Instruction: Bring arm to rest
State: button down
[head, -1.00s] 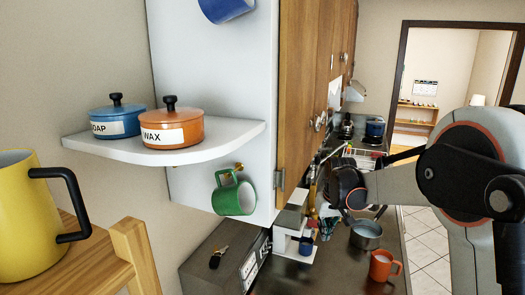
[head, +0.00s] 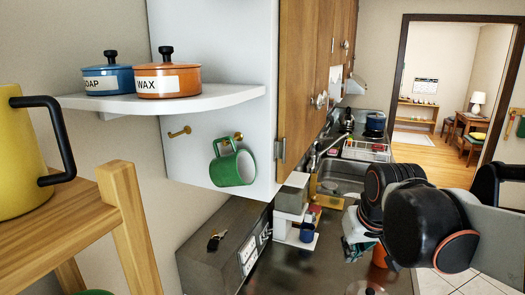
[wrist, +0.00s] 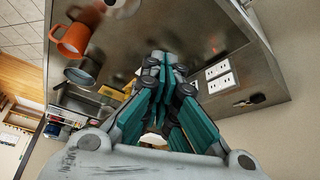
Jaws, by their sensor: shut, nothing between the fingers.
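My gripper (head: 356,236) hangs at the right of the head view, over the dark counter, with my arm's black joints beside it. In the wrist view its teal fingers (wrist: 165,75) come together at the tips, shut and empty. An orange mug (wrist: 72,40) and a grey-blue pot or mug (wrist: 82,72) stand on the counter left of the fingers in the wrist view. In the head view the orange mug (head: 379,255) is mostly hidden behind my arm.
A green mug (head: 233,168) hangs from a hook on the cabinet side. Soap and wax pots (head: 168,80) sit on the white corner shelf (head: 175,103). A yellow jug (head: 20,160) stands on a wooden rack at left. A grey box (head: 225,245) with sockets is on the counter (head: 310,265).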

jog(key=s+f+t+b, duration=0.1)
jog(key=s+f+b, duration=0.1)
jog(key=s+f, duration=0.2)
jog(key=s+f+t+b, duration=0.1)
jog(key=s+f, duration=0.3)
jog(key=s, duration=0.6)
jog(key=shift+f+m+b, duration=0.3)
jog(key=shift+b, duration=0.45)
